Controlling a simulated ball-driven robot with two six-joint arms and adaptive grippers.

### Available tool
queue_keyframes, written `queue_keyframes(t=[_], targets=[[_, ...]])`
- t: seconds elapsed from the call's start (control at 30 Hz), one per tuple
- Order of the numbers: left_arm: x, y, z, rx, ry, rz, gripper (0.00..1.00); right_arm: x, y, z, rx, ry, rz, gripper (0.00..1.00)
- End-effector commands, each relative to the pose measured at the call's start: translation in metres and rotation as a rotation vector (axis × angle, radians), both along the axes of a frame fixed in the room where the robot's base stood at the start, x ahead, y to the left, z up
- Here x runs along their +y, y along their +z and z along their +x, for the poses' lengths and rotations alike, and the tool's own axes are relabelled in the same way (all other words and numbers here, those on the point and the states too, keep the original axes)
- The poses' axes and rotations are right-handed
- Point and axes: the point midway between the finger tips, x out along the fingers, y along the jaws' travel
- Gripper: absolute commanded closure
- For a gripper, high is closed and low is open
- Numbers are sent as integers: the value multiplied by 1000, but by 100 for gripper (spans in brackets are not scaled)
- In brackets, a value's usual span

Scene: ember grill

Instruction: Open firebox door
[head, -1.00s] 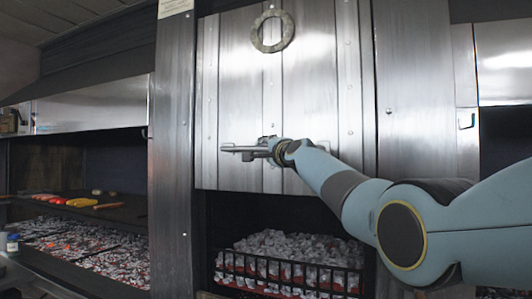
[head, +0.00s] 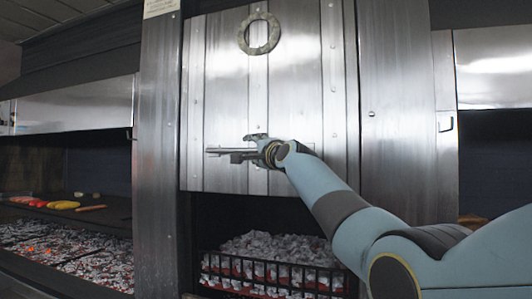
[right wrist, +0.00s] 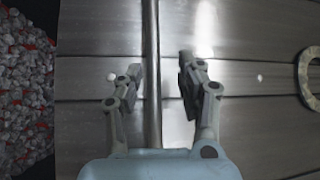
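The firebox door (head: 228,90) is a tall riveted steel panel with a ring near its top. Its lower edge hangs above an opening with coals. A horizontal handle bar (head: 213,151) crosses the lower part of the door; in the right wrist view the bar (right wrist: 152,60) runs between the two fingers. My right gripper (head: 246,149) is at the bar. In the right wrist view the gripper (right wrist: 160,80) is open around it, with a clear gap to the right finger and the left finger close to the bar. My left gripper is not in view.
Below the door, coals (head: 275,247) lie behind a black metal grate (head: 300,277). Steel posts (head: 160,150) flank the door. At the left is a grill bay with embers (head: 65,255) and food on a shelf. A ring (head: 258,33) is fixed to the door.

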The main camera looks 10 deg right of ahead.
Motion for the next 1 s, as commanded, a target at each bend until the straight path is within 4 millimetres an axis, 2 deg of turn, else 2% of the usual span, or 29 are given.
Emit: queue_keyframes(t=[0.3, 0.5, 0.67, 1.0], targets=[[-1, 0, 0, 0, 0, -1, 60, -11, -8, -55, -2, -1, 1, 62], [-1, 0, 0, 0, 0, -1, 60, -16, -11, -80, -3, -1, 1, 62], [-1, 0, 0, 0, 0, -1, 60, -17, -11, -87, -3, 1, 2, 62], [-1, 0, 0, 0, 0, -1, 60, -17, -11, -88, -3, 1, 2, 62]])
